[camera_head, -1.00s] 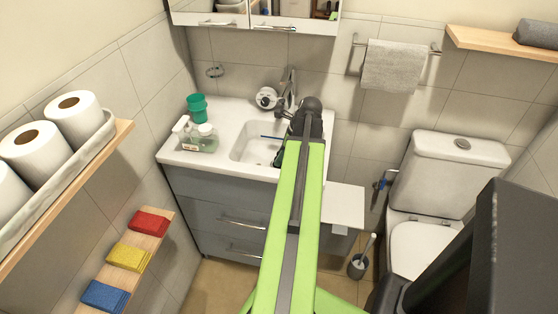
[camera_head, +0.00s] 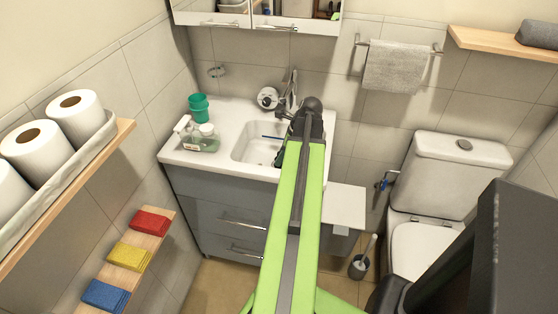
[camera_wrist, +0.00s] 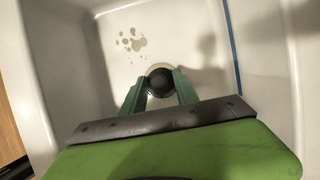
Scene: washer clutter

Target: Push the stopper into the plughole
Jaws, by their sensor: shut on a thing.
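In the wrist view my gripper (camera_wrist: 160,90) reaches down into the white sink basin (camera_wrist: 115,50). Its green fingers are shut on a round dark stopper (camera_wrist: 159,80). A pale tan ring shows around the far edge of the stopper, which looks like the rim of the plughole (camera_wrist: 157,66). The stopper covers the middle of it, and I cannot tell whether it is seated or held just above. In the head view the basin (camera_head: 247,149) is partly in view, but my arm hides the stopper and the plughole.
Brownish spots (camera_wrist: 131,41) mark the basin floor. A blue stick (camera_wrist: 233,50) lies along the basin's right side.

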